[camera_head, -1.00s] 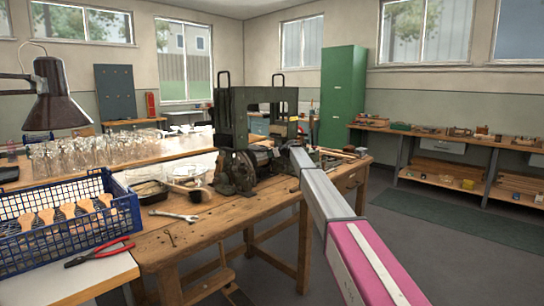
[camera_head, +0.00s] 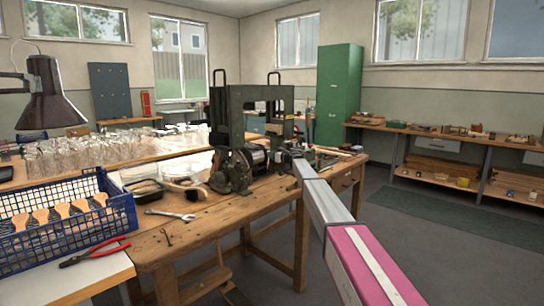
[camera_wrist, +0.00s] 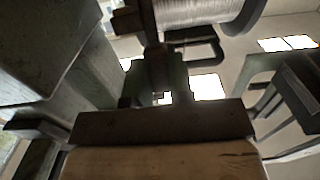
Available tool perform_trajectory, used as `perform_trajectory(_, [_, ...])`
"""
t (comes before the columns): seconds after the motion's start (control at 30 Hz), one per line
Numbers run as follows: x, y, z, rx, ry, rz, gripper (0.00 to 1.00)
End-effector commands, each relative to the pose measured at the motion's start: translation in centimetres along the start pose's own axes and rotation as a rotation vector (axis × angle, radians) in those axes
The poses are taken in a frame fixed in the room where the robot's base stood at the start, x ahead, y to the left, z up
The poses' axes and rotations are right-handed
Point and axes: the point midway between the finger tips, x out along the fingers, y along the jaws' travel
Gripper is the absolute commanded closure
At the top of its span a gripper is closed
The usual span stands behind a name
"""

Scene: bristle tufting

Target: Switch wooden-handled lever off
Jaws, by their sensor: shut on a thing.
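The dark green machine (camera_head: 225,125) stands on the wooden workbench (camera_head: 195,233). My gripper (camera_head: 287,151) is at its right side, small and partly hidden by my own arm. In the wrist view a wooden handle (camera_wrist: 160,163) with a dark metal bar (camera_wrist: 160,122) across its end fills the bottom edge. It appears to be the lever's handle, and my gripper is shut on it. The fingertips are not clear in the wrist view. In the head view I cannot make out the lever or its position.
A spool of pale wire (camera_wrist: 200,12) is near the lever in the wrist view. A wrench (camera_head: 171,215), a brush (camera_head: 182,186) and red pliers (camera_head: 95,252) lie in front. A blue crate (camera_head: 120,218) stands at left. The floor at right is clear.

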Motion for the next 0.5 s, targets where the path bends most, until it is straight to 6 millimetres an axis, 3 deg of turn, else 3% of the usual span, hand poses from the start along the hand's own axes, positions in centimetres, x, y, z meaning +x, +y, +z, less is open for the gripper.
perform_trajectory(0.13, [-0.01, -0.06, -0.03, -0.001, -0.001, -0.001, 1.00])
perform_trajectory(0.17, [-0.01, -0.06, -0.02, -0.001, -0.001, -0.001, 0.72])
perform_trajectory(0.2, [-0.01, -0.06, -0.03, 0.000, -0.001, -0.001, 0.59])
perform_trajectory(0.23, [-0.01, -0.05, -0.03, 0.000, -0.001, -0.001, 0.53])
perform_trajectory(0.5, [-0.03, -0.02, -0.01, 0.000, -0.002, 0.000, 0.53])
